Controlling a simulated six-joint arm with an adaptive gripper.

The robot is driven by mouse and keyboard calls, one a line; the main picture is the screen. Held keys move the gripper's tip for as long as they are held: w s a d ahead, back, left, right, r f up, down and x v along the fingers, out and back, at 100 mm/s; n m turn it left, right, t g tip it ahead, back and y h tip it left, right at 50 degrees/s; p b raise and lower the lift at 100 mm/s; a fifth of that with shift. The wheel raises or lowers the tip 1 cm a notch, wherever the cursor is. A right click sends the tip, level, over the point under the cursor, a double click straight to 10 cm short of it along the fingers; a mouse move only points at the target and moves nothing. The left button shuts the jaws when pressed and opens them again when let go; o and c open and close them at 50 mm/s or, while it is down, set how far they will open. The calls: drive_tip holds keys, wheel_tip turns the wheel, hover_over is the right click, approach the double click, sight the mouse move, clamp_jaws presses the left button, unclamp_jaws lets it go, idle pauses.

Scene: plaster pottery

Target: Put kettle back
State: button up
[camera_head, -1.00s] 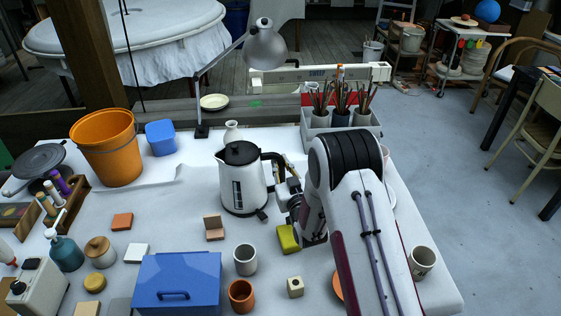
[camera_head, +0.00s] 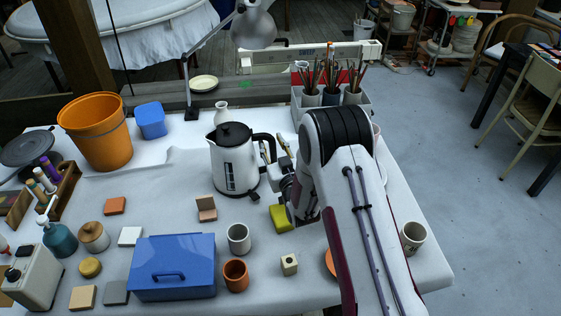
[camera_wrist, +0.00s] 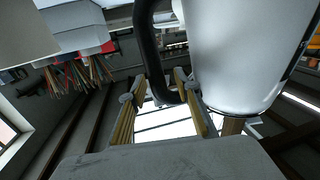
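The white kettle (camera_head: 233,162), with a black lid and black handle, stands upright on the white-covered table in the head view. Whether a separate base lies under it is unclear. My gripper (camera_head: 280,163) is at the handle side, right of the kettle. In the wrist view, the kettle's white body (camera_wrist: 238,55) fills the upper right and its black handle (camera_wrist: 148,50) hangs beside it. My gripper's two fingers (camera_wrist: 160,108) are apart, with the lower end of the handle between them. A gap shows at the left finger; contact with the right finger is unclear.
A yellow-green block (camera_head: 281,218) lies just below my gripper. A white vase (camera_head: 221,113) stands behind the kettle, and a brush holder (camera_head: 309,118) stands at back right. A grey cup (camera_head: 239,239), terracotta cup (camera_head: 236,275) and blue box (camera_head: 172,268) are in front.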

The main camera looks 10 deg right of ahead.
drive_tip(key=v, duration=1.1)
drive_tip(key=shift+s, duration=0.35)
idle(0.6)
drive_tip(key=s+d+r+g+h, duration=0.1)
drive_tip(key=s+d+r+g, duration=0.15)
drive_tip(key=r, duration=0.25)
drive_tip(key=s+d+r+m+g+h, duration=0.1)
drive_tip(key=s+r, duration=0.2)
drive_tip(key=r, duration=0.2)
drive_tip(key=s+d+r+g+h, duration=0.1)
drive_tip(key=s+d+r+g, duration=0.1)
drive_tip(key=r, duration=0.3)
drive_tip(key=s+d+r+m+g, duration=0.1)
drive_tip(key=s+r+g, duration=0.1)
drive_tip(key=s, duration=1.3)
drive_tip(key=s+d+r+m+g, duration=0.1)
drive_tip(key=s+g, duration=0.3)
drive_tip(key=s, duration=1.2)
drive_tip(key=shift+d+r+h, duration=0.35)
drive_tip(key=shift+r+h, duration=0.05)
drive_tip(key=shift+r, duration=0.2)
